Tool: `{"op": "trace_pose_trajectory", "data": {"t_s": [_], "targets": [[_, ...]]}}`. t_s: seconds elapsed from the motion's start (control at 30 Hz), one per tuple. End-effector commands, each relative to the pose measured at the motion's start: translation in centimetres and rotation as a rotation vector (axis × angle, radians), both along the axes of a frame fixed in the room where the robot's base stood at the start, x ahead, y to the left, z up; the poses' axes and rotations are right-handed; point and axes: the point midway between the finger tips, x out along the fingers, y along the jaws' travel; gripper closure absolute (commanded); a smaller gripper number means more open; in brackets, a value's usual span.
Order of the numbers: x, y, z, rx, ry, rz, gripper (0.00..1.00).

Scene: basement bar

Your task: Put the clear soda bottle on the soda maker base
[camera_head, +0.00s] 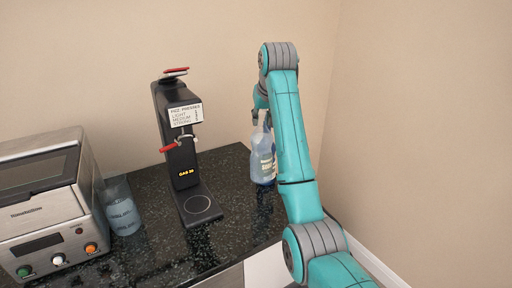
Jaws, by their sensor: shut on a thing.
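The soda maker is black, with red levers and a white sign, and stands on the dark counter. Its flat base plate (198,206) with a round ring is empty. The clear soda bottle (263,164), bluish with a pale label, is upright to the right of the soda maker, apart from it. My gripper (261,118) is at the top of this bottle and shut on it. My arm partly hides the fingers and the bottle's right side. I cannot tell whether the bottle's bottom touches the counter.
A steel toaster oven (45,205) stands at the left. The counter (150,258) is bare in front of the soda maker. Walls close off the back and right.

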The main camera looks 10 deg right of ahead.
Motion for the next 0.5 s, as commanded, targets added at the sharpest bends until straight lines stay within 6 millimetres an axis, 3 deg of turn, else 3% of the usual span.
{"op": "trace_pose_trajectory", "data": {"t_s": [0.2, 0.5], "targets": [[0.0, 0.0, -3.2, 0.0, -0.003, 0.0, 1.0], [0.0, 0.0, -5.0, 0.0, -0.005, 0.0, 1.0]]}}
